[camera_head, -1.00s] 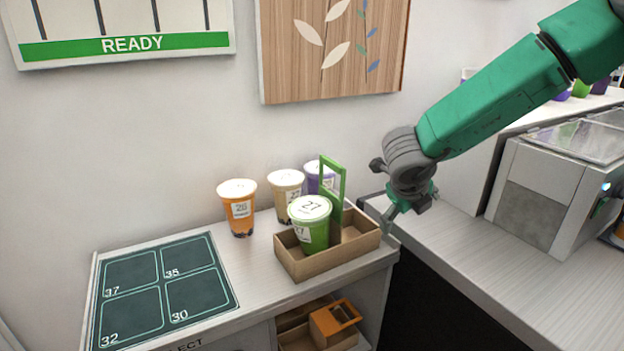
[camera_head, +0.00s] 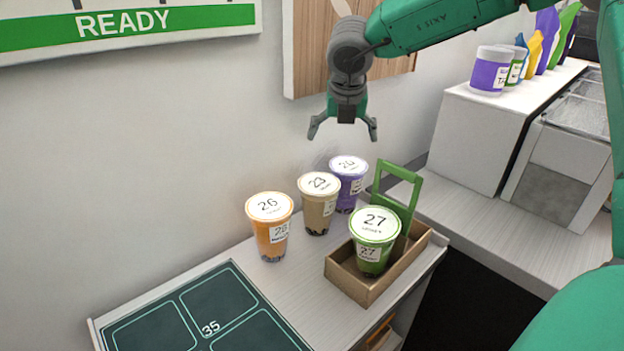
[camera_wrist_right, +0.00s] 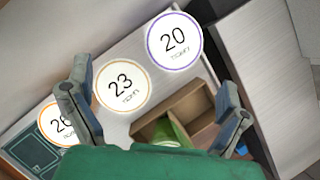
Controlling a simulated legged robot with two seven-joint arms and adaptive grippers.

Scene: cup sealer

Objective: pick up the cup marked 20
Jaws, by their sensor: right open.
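The cup marked 20 (camera_head: 349,184) is purple with a white lid and stands upright on the counter at the back, behind the cardboard carrier. Its lid, marked 20, also shows in the right wrist view (camera_wrist_right: 174,41), ahead of the fingertips and towards the upper right. My right gripper (camera_head: 343,131) is open and empty, pointing down above the cups. In the wrist view its two fingers (camera_wrist_right: 157,105) are spread apart, with the cup marked 23 (camera_wrist_right: 122,85) partly between them. My left gripper is not in view.
The cup marked 23 (camera_head: 317,203) stands close left of the purple cup, and orange cup 26 (camera_head: 269,226) is further left. Green cup 27 (camera_head: 374,241) sits in the cardboard carrier (camera_head: 352,283), which has a green handle. A dark numbered mat (camera_head: 213,318) lies front left.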

